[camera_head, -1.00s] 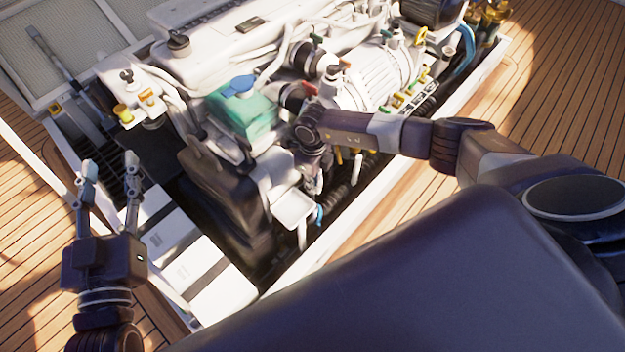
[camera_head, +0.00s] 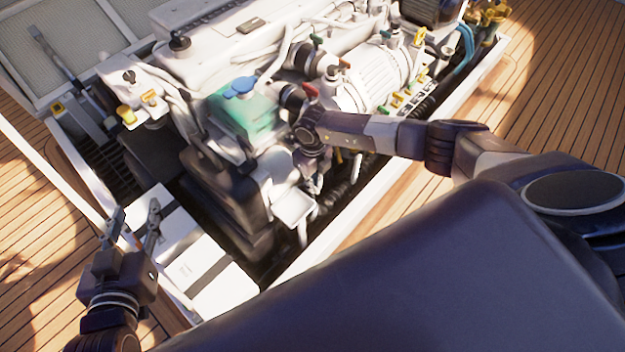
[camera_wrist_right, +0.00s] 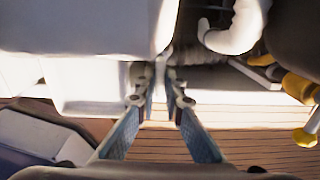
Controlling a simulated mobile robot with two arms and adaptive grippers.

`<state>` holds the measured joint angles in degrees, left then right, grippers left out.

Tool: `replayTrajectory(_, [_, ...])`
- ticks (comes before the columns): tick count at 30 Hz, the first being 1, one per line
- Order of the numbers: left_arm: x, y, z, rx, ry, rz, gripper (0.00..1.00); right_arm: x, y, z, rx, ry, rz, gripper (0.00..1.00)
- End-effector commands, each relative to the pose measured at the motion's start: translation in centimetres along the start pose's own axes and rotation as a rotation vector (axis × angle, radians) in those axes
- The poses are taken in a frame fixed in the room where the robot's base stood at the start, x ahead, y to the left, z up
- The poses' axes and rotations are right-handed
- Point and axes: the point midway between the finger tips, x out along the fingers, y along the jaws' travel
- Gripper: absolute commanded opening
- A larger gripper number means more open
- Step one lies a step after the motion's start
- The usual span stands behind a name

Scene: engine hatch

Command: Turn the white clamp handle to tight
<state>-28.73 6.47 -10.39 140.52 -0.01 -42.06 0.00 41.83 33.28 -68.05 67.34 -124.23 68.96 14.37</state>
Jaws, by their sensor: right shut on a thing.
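My right arm reaches in from the right to the near side of the engine (camera_head: 228,190) in the head view. In the right wrist view the two fingers of my right gripper (camera_wrist_right: 160,74) point away from the camera and close in on a small, pale piece, the white clamp handle (camera_wrist_right: 162,62). Its shape and angle are mostly hidden by the fingertips and bright light. In the head view the handle cannot be made out behind my right wrist. My left gripper (camera_head: 134,222) is open and empty, over the white panels at the lower left, away from the engine.
A green tank with a blue cap (camera_head: 240,88) stands on the engine beside my right wrist. Coloured valve handles (camera_head: 398,98) lie further right. A white hatch rim (camera_head: 350,226) borders the bay. Wooden deck (camera_head: 560,90) surrounds it.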

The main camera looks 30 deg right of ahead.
Motion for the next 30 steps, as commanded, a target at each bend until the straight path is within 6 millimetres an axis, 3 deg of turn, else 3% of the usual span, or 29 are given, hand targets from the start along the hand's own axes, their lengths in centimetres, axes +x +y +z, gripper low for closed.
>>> replayTrajectory(1, [0.0,0.0,0.0,0.000,0.000,0.000,0.40,-0.1,0.0,0.1,0.003,-0.003,0.001,0.00])
replayTrajectory(2, [0.0,0.0,0.0,0.000,0.000,0.000,0.40,-0.1,0.0,0.1,0.003,-0.003,0.001,0.10])
replayTrajectory(4, [0.0,0.0,0.0,0.000,0.001,0.000,0.40,-0.1,0.0,0.1,0.003,-0.003,0.001,0.16])
replayTrajectory(16, [0.0,0.0,0.0,0.000,0.001,0.000,0.40,-0.8,-0.1,0.1,0.001,-0.003,0.000,0.16])
replayTrajectory(20, [0.0,0.0,0.0,0.000,0.001,0.000,0.40,-2.7,-0.1,0.1,-0.001,-0.005,0.000,0.16])
replayTrajectory(30, [0.0,0.0,0.0,0.000,0.002,0.000,0.40,-9.6,-0.1,0.1,0.000,-0.005,-0.001,0.16])
